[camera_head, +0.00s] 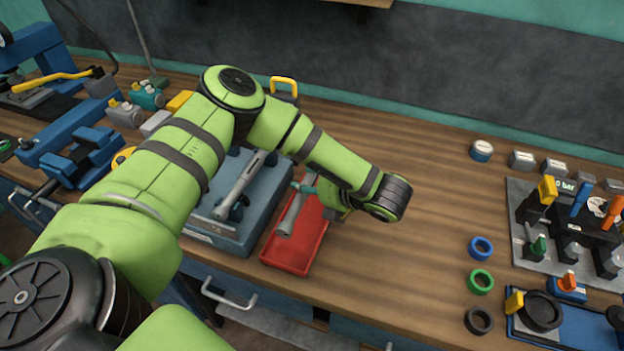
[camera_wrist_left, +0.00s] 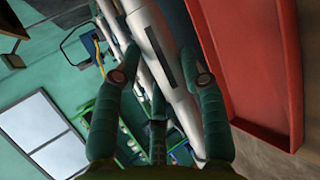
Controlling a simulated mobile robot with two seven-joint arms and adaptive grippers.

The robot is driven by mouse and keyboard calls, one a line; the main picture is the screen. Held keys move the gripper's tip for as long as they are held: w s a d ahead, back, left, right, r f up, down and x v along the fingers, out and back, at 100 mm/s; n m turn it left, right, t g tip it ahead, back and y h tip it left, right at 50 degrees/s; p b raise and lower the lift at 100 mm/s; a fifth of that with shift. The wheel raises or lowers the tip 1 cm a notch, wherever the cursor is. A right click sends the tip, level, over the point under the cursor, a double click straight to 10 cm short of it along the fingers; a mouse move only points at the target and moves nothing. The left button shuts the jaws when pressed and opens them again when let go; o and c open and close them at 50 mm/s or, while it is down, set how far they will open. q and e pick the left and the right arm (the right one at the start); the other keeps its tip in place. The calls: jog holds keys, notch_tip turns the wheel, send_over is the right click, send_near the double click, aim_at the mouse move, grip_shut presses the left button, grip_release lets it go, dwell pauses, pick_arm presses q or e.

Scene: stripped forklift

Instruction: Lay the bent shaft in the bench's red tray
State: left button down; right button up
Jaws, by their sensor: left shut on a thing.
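My left gripper (camera_head: 304,187) is shut on a grey metal shaft (camera_head: 292,215), which I take to be the bent shaft. The shaft is over the red tray (camera_head: 302,258) on the bench, along the tray's left side in the head view. I cannot tell whether it touches the tray floor. In the left wrist view, the teal fingers (camera_wrist_left: 160,78) sit on either side of the silver shaft (camera_wrist_left: 150,35), which has a dark slot. The red tray (camera_wrist_left: 262,60) shows at the right there. My forearm hides part of the tray's far end. My right gripper is not in view.
A blue-grey fixture (camera_head: 260,225) holding another grey shaft (camera_head: 240,187) stands close left of the tray. A blue vise (camera_head: 85,155) is further left. The bench (camera_head: 400,265) is clear right of the tray, up to coloured rings (camera_head: 480,248) and a tool panel (camera_head: 530,255).

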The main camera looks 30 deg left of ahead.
pick_arm(q)
jog(key=shift+f+b, duration=1.3)
jog(key=shift+f, duration=0.85)
jog(key=shift+w+f+b, duration=0.1)
jog(key=shift+f+b, duration=1.1)
jog(key=shift+f, duration=0.2)
jog(key=shift+d, duration=0.1)
jog(key=c, duration=0.6)
grip_release()
jog(key=shift+s, duration=0.25)
jog(key=shift+d+f, duration=0.1)
jog(key=shift+f, duration=0.05)
jog(key=shift+s+f, duration=0.1)
jog(key=shift+f, duration=0.05)
jog(key=shift+c, duration=1)
